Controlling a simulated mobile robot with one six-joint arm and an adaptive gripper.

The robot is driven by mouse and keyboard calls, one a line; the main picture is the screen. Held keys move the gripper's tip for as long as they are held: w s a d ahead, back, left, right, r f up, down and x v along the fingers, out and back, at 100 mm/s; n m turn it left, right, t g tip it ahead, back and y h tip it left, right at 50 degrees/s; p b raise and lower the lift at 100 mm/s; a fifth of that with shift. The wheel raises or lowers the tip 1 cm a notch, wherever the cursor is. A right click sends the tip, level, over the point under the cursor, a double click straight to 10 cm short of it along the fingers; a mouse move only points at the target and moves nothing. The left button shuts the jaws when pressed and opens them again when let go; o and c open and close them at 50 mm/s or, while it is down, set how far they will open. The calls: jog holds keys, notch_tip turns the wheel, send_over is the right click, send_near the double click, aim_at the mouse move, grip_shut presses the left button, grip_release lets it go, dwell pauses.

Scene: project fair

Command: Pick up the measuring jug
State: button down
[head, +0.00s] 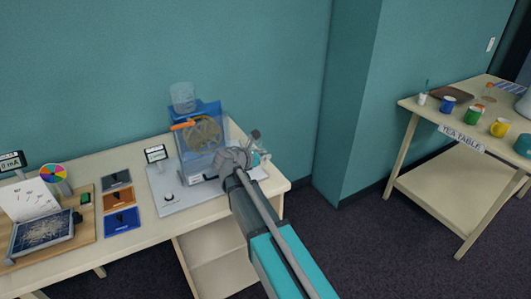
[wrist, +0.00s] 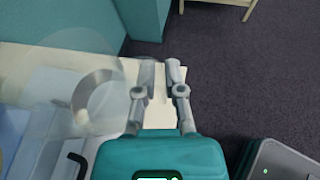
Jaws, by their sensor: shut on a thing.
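The measuring jug looks like a clear, see-through vessel that shows large and faint at the left of the wrist view (wrist: 62,62). In the head view only a small clear part (head: 262,158) shows just right of my gripper (head: 240,156). In the wrist view my gripper's two fingers (wrist: 161,75) are close together over the pale table edge, shut on a thin pale part between them, seemingly of the jug. My gripper hides much of the jug in the head view, and I cannot tell whether it touches the table.
A blue, clear-sided wheel machine (head: 203,135) with a clear cup (head: 183,97) on top stands close left of my gripper on a grey board (head: 165,198). Colored cards (head: 119,197) lie farther left. The tea table (head: 450,175) with mugs stands right, across open floor.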

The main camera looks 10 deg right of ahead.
jog(key=s+a+r+p, duration=0.1)
jog(key=s+r+p, duration=0.2)
jog(key=s, duration=0.4)
jog(key=shift+s+a+r, duration=0.15)
jog(key=shift+s, duration=0.05)
jog(key=shift+s, duration=0.1)
dwell(0.5)
